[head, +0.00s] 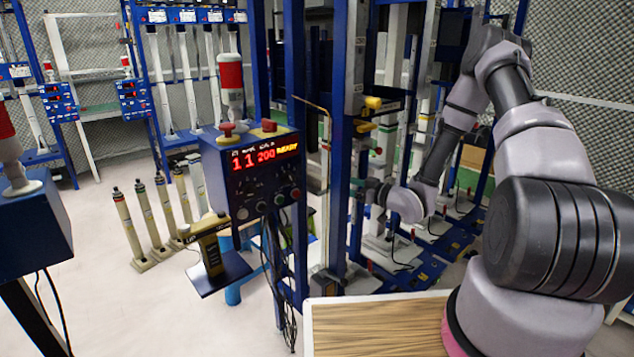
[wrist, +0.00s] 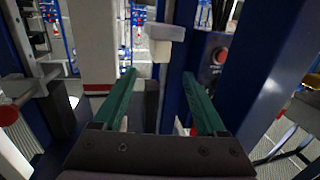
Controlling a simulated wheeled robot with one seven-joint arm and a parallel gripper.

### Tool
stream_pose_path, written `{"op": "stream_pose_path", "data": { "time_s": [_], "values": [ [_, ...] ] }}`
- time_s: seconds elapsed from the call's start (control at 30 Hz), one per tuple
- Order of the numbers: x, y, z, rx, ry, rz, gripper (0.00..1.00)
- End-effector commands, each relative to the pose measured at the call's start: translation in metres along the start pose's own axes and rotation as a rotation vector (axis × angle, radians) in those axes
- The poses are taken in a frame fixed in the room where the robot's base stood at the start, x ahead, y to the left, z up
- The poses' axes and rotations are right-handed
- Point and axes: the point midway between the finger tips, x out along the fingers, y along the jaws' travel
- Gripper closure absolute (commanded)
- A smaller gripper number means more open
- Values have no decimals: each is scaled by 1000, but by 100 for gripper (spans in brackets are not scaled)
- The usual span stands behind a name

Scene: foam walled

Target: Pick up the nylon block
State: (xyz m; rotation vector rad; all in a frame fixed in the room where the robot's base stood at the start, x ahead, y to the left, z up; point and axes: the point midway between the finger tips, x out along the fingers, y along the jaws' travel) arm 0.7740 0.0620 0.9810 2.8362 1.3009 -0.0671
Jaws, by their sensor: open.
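My gripper (wrist: 159,74) is open in the wrist view, with its two green fingers apart and nothing held between them. A small pale block (wrist: 160,50) under a light grey cap shows beyond the fingertips, slightly above the gap; I cannot tell for sure that it is the nylon block. It looks apart from both fingers. In the head view my gripper (head: 367,191) is small and dark at the end of my arm, beside a blue upright that partly hides it. I cannot make out the nylon block in the head view.
Blue uprights (head: 297,120) and a pale column (wrist: 93,45) stand close around my gripper. A control box with red digits (head: 262,168) is left of it in the head view. A wooden-topped surface (head: 375,325) is at the front. Open floor (head: 110,290) lies to the left.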

Motion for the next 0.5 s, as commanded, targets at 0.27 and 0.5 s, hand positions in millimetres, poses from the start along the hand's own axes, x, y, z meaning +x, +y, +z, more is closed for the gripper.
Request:
{"op": "stream_pose_path", "data": {
  "time_s": [0.27, 0.5],
  "values": [
    [29, 0, 0, 1, -2, -1, 26],
    [63, 1, 0, -1, -1, -2, 26]
  ]
}}
